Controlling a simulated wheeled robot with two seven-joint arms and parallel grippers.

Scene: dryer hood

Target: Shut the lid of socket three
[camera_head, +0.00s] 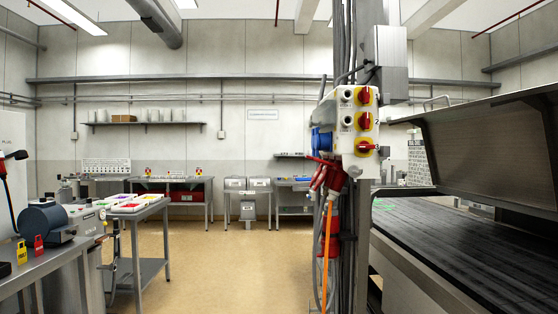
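A pale control box (350,105) is fixed to the column at right of centre. It carries red rotary switches on yellow plates; the lowest switch (365,147) sits near the bottom corner. A blue socket (321,140) sticks out from the box's left side. Red socket or plug parts (327,176) hang below the box, with an orange cable (326,245) running down. Another red part (330,235) is lower on the column. The numbers are too small to read, so I cannot tell which is socket three or how its lid stands. Neither gripper is in view.
A dryer hood (480,140) with a dark belt (440,235) stands at right, close to the column. A workbench (50,265) and a cart with coloured trays (130,203) are at left. The floor (235,260) between is clear.

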